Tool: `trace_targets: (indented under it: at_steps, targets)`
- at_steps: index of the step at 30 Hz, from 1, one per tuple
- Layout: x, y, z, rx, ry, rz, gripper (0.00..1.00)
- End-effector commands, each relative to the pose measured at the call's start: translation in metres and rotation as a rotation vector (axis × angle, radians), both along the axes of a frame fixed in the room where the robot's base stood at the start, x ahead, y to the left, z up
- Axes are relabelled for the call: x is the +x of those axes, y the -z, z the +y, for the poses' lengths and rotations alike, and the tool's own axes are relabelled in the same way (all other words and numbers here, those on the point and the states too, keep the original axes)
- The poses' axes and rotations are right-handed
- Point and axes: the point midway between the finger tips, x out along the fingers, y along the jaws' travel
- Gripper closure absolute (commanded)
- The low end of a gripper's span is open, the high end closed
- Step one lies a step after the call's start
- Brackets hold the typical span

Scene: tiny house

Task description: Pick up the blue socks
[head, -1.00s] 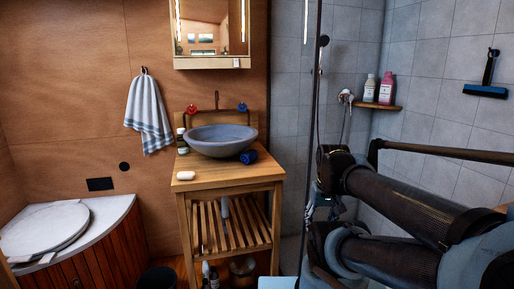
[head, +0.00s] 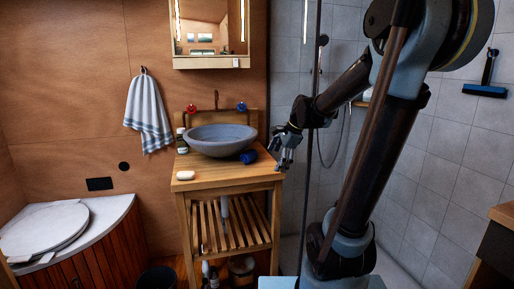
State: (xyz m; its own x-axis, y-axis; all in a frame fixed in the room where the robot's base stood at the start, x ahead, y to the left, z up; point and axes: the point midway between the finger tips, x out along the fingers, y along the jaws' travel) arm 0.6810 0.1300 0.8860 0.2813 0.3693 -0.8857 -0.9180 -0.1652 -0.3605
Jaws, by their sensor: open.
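The blue socks (head: 248,156) appear as a small dark blue roll on the wooden washstand (head: 205,179), at the right of the grey basin. My gripper (head: 280,157) is open and empty, just right of the socks at the washstand's right edge. Its fingers point down and left, with a small gap to the socks in the picture. How far apart they are in depth I cannot tell.
The grey basin (head: 221,139) stands left of the socks. A white soap bar (head: 186,175) and small bottles (head: 182,141) are on the left of the washstand. A glass shower edge (head: 308,190) runs upright near my arm. A mirror cabinet (head: 211,62) hangs above.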

Motion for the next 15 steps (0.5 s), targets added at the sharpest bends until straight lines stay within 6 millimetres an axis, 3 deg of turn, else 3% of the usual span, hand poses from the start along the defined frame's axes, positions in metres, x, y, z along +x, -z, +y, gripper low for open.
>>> trace_targets:
  at_steps: [1, 6, 15]
  targets:
    - [0.017, -0.003, 0.009, 0.038, 0.058, 0.022, 0.06]
    - [0.063, -0.009, 0.035, 0.170, 0.253, 0.109, 0.06]
    - [0.125, -0.009, 0.073, 0.352, 0.518, 0.255, 0.06]
